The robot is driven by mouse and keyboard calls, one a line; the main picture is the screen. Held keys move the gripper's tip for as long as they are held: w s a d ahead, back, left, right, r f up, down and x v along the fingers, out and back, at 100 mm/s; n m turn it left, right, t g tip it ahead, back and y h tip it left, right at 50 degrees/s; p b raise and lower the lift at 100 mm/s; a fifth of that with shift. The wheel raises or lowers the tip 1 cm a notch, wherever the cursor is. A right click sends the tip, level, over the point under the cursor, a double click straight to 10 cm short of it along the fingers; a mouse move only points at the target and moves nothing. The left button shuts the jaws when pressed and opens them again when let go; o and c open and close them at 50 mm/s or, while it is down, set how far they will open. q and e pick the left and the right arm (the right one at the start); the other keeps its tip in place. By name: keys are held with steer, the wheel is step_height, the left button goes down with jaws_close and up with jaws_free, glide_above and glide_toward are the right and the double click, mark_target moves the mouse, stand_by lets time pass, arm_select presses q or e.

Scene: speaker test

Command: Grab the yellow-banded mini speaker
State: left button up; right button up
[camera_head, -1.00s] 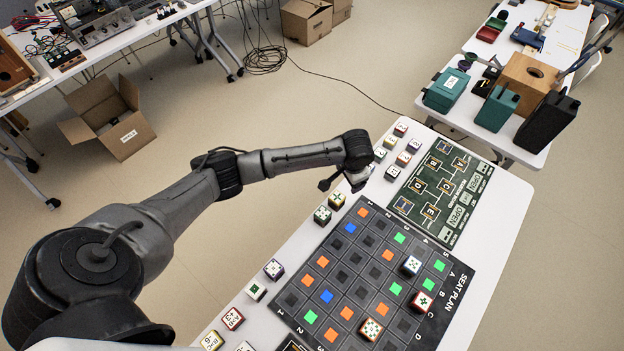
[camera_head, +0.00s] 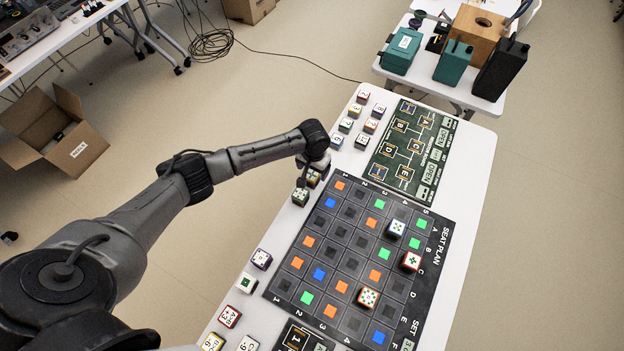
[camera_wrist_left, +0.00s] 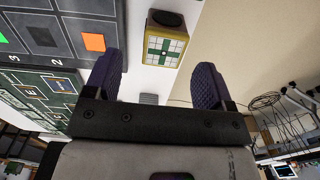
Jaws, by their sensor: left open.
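In the left wrist view, a small cube speaker with a yellow band (camera_wrist_left: 165,45) shows a green cross on a white face and a dark round end. It stands ahead of the fingertips, between them across the picture, not gripped. My left gripper (camera_wrist_left: 157,66) is open and empty. My right gripper is not in view.
The seat plan mat (camera_head: 445,212) carries coloured squares and a few cubes. More cubes stand along the table's left edge and beside the green board (camera_head: 433,150). Teal boxes (camera_head: 400,50) and a black case (camera_head: 500,70) stand on another table behind. A carton (camera_head: 50,135) lies on the floor.

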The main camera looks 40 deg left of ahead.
mark_target(312, 174)
arm_select(q)
steer(key=shift+a+f, duration=0.1)
steer(key=shift+f, duration=0.6)
steer(key=shift+s+a+f+b, duration=0.1)
steer(key=shift+f+b, duration=0.7)
steer(key=shift+f, duration=1.65)
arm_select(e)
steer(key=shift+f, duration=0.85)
arm_select(q)
steer(key=c, duration=0.8)
steer(key=shift+c, duration=1.2)
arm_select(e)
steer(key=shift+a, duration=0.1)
arm_select(q)
steer(key=shift+r, duration=0.1)
